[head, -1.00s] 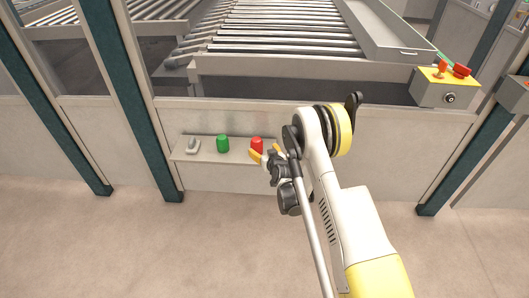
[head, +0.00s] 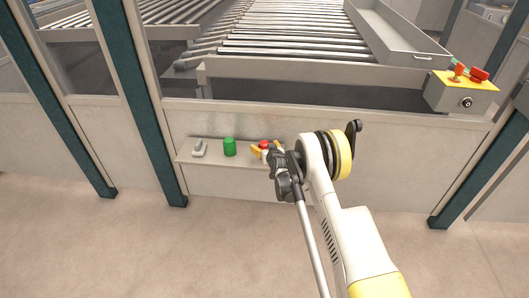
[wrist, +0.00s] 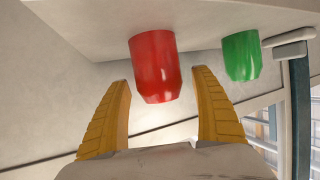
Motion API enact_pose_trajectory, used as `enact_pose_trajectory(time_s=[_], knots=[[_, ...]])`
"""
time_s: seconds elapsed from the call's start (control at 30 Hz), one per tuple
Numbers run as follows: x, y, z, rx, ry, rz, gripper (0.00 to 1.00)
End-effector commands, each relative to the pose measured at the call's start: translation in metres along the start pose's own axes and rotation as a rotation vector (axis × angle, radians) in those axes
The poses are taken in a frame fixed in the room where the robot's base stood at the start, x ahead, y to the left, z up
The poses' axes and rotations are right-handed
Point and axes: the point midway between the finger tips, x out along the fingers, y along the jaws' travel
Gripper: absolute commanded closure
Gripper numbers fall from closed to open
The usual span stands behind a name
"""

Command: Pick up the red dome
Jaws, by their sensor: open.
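The red dome (head: 264,144) stands upright at the right end of the small shelf (head: 213,156) on the machine's front panel. My gripper (head: 265,149) is at the dome and partly hides it in the head view. In the wrist view, which appears upside down, the red dome (wrist: 155,62) shows between the two yellow fingers of my gripper (wrist: 162,80). The fingers are open, with a visible gap to the dome on each side. The dome still rests on the shelf.
A green dome (head: 229,146) stands on the shelf just left of the red one; it also shows in the wrist view (wrist: 241,56). A grey part (head: 199,148) lies at the shelf's left end. A yellow-topped control box (head: 462,92) sits at upper right. The floor in front is clear.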

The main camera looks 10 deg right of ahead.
Motion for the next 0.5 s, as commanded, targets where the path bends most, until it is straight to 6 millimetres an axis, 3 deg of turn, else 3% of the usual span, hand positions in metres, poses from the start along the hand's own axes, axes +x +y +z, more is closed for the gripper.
enact_pose_trajectory(time_s=[0.07,0.23,0.5], knots=[[-0.0003,0.0,-0.0004,0.0,0.0,0.0,0.3],[-0.0005,0.0001,-0.0003,0.0,0.0,0.0,0.81],[-0.0005,0.0001,-0.0002,0.0,0.0,0.0,0.82]])
